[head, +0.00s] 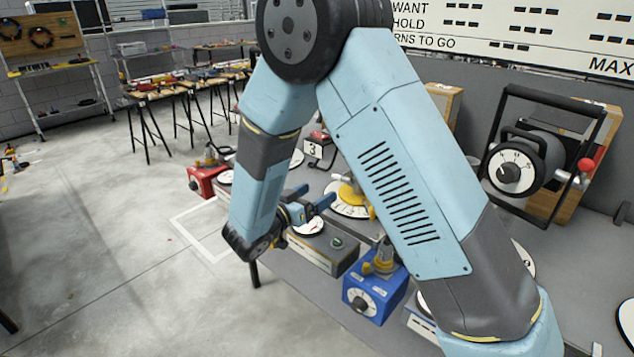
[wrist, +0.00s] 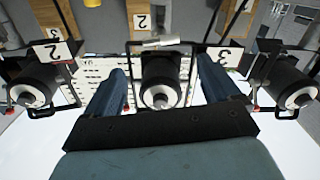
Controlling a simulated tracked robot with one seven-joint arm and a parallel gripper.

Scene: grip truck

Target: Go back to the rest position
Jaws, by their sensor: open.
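My gripper (head: 314,195) hangs over the near edge of the grey bench in the head view, at the end of my light blue arm. Its two blue fingers are apart. In the wrist view my gripper (wrist: 161,72) shows both fingers spread, with nothing held between them. A black cylinder with a white dial (wrist: 160,97) shows in the gap, beyond the fingers. My arm's links cover the middle of the head view and hide part of the bench.
A blue box with a dial (head: 375,293), a grey box (head: 325,250) and a red box (head: 205,181) line the bench's near edge. A black-framed dial unit (head: 517,168) stands at right. Trestle tables (head: 185,92) stand at back left. The left floor is mostly clear.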

